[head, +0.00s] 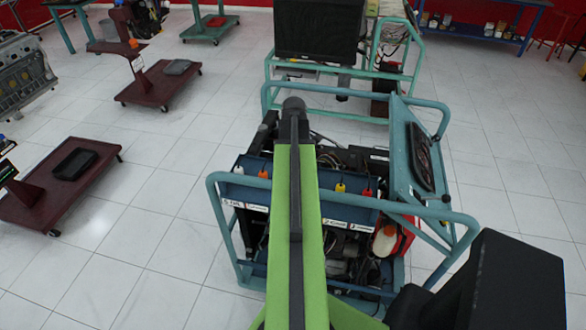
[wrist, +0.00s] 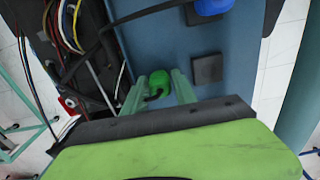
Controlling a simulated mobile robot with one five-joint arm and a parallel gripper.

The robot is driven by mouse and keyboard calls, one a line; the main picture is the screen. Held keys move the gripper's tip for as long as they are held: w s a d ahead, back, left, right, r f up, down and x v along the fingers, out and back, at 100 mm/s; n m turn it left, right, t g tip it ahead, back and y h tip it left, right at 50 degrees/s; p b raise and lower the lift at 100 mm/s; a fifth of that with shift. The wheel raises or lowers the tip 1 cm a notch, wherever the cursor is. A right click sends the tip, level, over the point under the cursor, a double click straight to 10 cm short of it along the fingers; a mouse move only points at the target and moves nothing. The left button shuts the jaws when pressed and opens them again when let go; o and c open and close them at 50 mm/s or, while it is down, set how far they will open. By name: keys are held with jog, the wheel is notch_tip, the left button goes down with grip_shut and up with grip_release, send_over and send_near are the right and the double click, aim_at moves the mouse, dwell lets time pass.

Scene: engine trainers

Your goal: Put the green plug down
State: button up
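The green plug (wrist: 160,82) shows in the wrist view, between the two pale green fingers of my gripper (wrist: 159,86). The fingers lie close against both its sides, and my gripper looks shut on it. A dark part of the plug faces the camera. Behind the plug is the blue panel (wrist: 150,45) of the engine trainer; whether the plug touches it cannot be told. In the head view my green arm covers the middle of the trainer, and the green plug and my fingertips are hidden.
The trainer's blue panel (head: 245,190) carries a white plug (head: 239,169), a yellow plug (head: 340,187) and other coloured plugs. Teal tube rails (head: 215,205) surround it. In the wrist view, loose wires (wrist: 65,25) hang at left and a black square (wrist: 207,68) is at right.

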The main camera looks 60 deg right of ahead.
notch_tip(320, 180, up, 12)
jog(key=p, duration=1.2)
jog(key=shift+r, duration=0.15)
jog(key=w+a+m, duration=0.1)
jog(key=w+a, duration=0.9)
jog(key=a, duration=0.3)
jog(key=w+a+m, duration=0.1)
jog(key=w+a, duration=0.8)
jog(key=a, duration=0.4)
jog(key=w+a+m, duration=0.1)
jog(key=w+a, duration=0.1)
jog(key=a, duration=2.3)
jog(key=shift+w+m, duration=0.3)
jog(key=shift+w, duration=0.1)
notch_tip(320, 180, down, 9)
jog(key=b, duration=0.8)
jog(key=shift+d, duration=0.15)
